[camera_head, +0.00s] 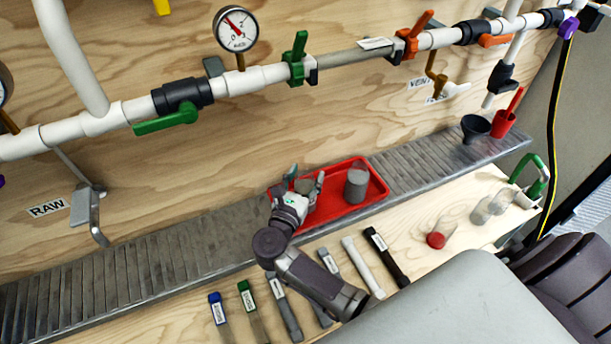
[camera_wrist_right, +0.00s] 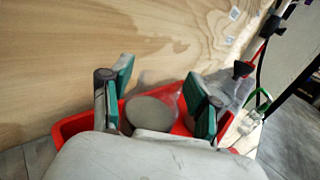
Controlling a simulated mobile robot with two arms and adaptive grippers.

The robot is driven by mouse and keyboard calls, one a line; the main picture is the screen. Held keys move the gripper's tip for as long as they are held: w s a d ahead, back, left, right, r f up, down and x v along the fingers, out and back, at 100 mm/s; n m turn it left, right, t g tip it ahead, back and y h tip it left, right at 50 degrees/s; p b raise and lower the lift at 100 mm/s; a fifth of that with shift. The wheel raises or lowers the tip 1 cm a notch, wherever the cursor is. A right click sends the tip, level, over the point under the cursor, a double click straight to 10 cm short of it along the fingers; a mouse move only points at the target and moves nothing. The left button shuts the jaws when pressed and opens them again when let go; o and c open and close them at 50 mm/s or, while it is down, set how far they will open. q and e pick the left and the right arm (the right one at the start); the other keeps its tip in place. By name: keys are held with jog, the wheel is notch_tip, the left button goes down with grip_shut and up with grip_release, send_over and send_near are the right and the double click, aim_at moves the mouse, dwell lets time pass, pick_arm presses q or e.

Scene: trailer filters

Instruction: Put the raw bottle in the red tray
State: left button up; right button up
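The red tray (camera_head: 383,186) lies on the ribbed metal shelf against the wooden wall. A grey, cloudy cylindrical bottle (camera_head: 356,186) stands upright in its right part; I cannot read a label on it. My right gripper (camera_head: 306,183) is over the left part of the tray, left of this bottle, with its fingers apart. A small greyish thing shows between the fingers. In the right wrist view the open green-padded fingers (camera_wrist_right: 160,95) flank a round grey surface (camera_wrist_right: 151,114), with visible gaps beside it. The red tray (camera_wrist_right: 75,125) lies around and below. My left gripper is not in view.
Several labelled, marker-like tubes (camera_head: 368,268) lie on the wooden bench in front. Clear bottles (camera_head: 488,208) and a red cap (camera_head: 436,240) are at the right. A dark funnel (camera_head: 475,127) and red cup (camera_head: 503,123) stand at the shelf's right end. Valved pipes run above.

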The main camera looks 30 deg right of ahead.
jog(key=shift+r, duration=0.1)
jog(key=b+v, duration=0.2)
jog(key=v, duration=1)
dwell(0.4)
